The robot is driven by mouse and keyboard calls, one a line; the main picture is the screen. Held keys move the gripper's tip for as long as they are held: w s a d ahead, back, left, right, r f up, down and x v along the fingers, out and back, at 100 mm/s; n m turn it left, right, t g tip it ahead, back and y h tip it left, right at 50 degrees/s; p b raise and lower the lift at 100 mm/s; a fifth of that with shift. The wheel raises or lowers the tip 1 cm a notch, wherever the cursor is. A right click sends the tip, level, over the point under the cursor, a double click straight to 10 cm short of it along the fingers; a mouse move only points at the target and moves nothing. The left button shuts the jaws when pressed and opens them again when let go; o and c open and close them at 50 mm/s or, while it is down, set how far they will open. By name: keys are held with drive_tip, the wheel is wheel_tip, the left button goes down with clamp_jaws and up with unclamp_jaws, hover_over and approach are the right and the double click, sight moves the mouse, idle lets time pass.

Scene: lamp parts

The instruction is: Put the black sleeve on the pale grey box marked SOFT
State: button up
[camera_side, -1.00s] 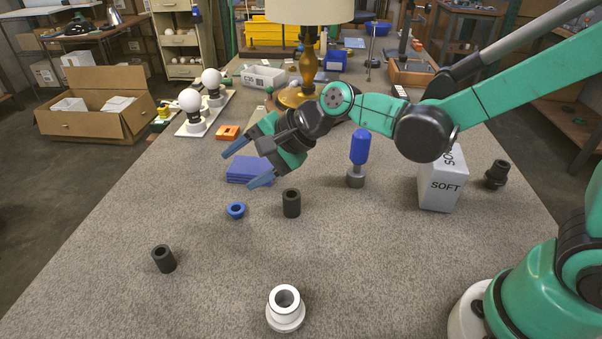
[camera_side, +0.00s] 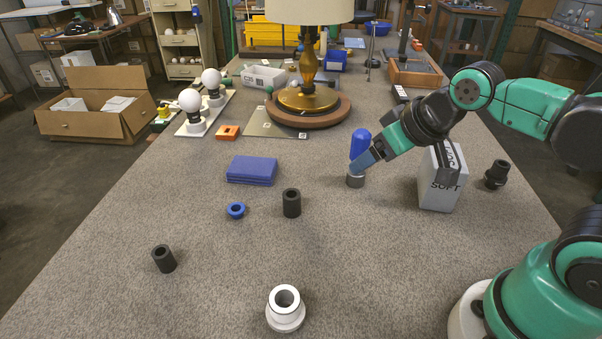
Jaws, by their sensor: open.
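The pale grey box marked SOFT (camera_side: 440,185) stands upright on the right of the table, its top partly hidden by my arm. A black sleeve (camera_side: 291,203) stands near the middle of the table. A similar black sleeve (camera_side: 163,259) is at the front left. Both are hollow and apart from the box. My gripper (camera_side: 362,166) is open, left of the box, with its blue fingers at the blue-handled piece with a grey base (camera_side: 359,143). I cannot tell whether the fingers are around it or in front of it.
A black stepped fitting (camera_side: 497,174) is right of the box. A blue ring (camera_side: 236,210), a blue stack (camera_side: 252,170) and a white flanged ring (camera_side: 286,308) are on the table. The lamp (camera_side: 308,95) stands behind. The front centre-right is clear.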

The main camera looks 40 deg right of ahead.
drive_tip(key=m+y, duration=1)
drive_tip(key=m, duration=0.8)
hover_over(167, 252)
drive_tip(key=d, duration=0.8)
wheel_tip(167, 252, down, 6)
drive_tip(key=a+f+m, duration=0.2)
drive_tip(key=a+f+m+y, duration=0.1)
drive_tip(key=a, duration=0.1)
drive_tip(key=a+f+m, duration=0.1)
drive_tip(key=f+m, duration=0.1)
drive_tip(key=shift+s+a+f+m+g+y, duration=0.3)
drive_tip(key=shift+s+a+f+g+y, duration=0.05)
drive_tip(key=shift+s+a+g+y, duration=0.05)
drive_tip(key=shift+x, duration=2.7)
clamp_jaws()
